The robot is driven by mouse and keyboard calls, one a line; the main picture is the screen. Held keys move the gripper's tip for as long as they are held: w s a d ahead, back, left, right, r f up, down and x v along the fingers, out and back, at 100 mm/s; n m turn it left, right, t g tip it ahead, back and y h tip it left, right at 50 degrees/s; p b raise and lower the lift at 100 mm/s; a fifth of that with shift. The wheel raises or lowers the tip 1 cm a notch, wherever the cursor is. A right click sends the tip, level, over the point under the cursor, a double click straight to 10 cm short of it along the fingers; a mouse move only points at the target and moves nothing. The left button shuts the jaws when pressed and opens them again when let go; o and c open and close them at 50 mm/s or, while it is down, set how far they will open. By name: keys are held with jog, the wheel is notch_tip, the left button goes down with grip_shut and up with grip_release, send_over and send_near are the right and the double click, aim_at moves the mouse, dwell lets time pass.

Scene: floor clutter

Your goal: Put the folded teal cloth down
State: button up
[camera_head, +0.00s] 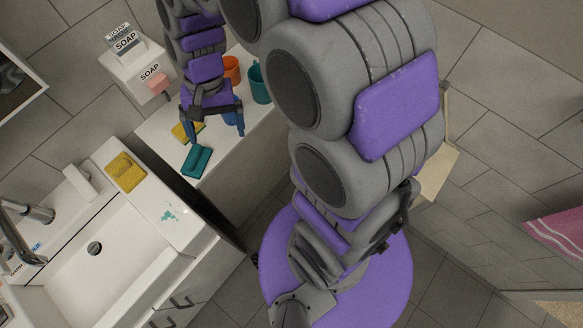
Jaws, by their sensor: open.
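The folded teal cloth (196,161) lies on the white countertop (222,150), near its front end by the sink. My gripper (212,117) is open above the counter, with its fingers spread apart. In the picture it is just above and a little right of the cloth, and nothing shows between its fingers. The cloth appears apart from the fingers. How high the gripper is over the counter is hard to tell.
A yellow cloth or sponge (184,131) and a blue object (232,118) are partly hidden by my gripper. An orange cup (231,69) and a teal cup (260,83) stand behind. A yellow sponge (125,171) and teal smears (173,212) are on the sink edge (150,200).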

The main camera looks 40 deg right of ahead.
jog(key=s+d+r+n+h, duration=0.1)
jog(key=s+d+r+n, duration=0.1)
jog(key=s, duration=0.7)
jog(key=s+d+r+n+h, duration=0.1)
jog(key=s+d, duration=0.3)
jog(key=s, duration=0.6)
jog(key=shift+s+r+n+t, duration=0.25)
jog(key=shift+r+n+t, duration=0.05)
jog(key=shift+r+n, duration=0.45)
jog(key=shift+w, duration=0.15)
